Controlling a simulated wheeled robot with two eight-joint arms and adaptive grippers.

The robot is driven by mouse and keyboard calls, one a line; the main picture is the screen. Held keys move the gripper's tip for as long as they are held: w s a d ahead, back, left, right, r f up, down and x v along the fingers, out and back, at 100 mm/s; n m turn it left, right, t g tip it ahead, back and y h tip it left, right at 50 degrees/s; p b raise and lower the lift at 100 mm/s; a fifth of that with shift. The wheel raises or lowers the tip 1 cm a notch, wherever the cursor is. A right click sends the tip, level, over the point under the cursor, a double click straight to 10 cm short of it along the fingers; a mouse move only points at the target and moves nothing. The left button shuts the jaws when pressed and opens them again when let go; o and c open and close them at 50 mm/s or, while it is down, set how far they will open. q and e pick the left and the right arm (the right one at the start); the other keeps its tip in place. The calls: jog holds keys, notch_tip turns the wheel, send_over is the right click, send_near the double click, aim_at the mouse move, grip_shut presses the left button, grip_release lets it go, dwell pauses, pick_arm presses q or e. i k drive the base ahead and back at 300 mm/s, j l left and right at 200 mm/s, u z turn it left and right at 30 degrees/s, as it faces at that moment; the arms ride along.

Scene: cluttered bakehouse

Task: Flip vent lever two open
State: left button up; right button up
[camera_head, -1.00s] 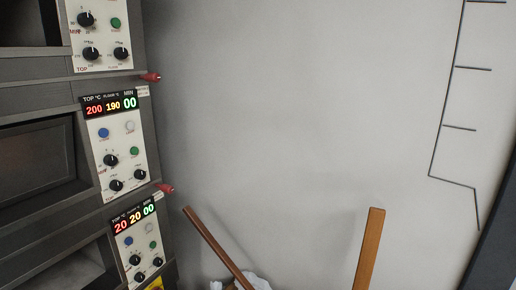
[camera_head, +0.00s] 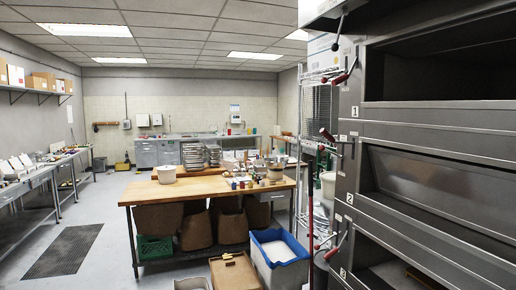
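The deck oven stands at the right in the head view, with its decks marked 1, 2 and 3 on the front's left edge. Vent lever two (camera_head: 328,136) appears to be the red-tipped lever just above the number 2; it points left, away from the oven front. A similar red-tipped lever (camera_head: 341,77) sits above number 1, slanting down to the left. Another red-tipped lever (camera_head: 331,253) sits above number 3, also slanting down-left. Neither of my grippers is in view.
A wooden-topped work table (camera_head: 150,190) stands left of the oven. On the floor in front are a blue bin (camera_head: 270,275) and a cardboard box (camera_head: 235,272). A wire rack (camera_head: 303,130) stands beside the oven. Open floor (camera_head: 110,240) lies at the left.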

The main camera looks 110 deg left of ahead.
aim_at(321, 147)
jog(key=u, duration=3.4)
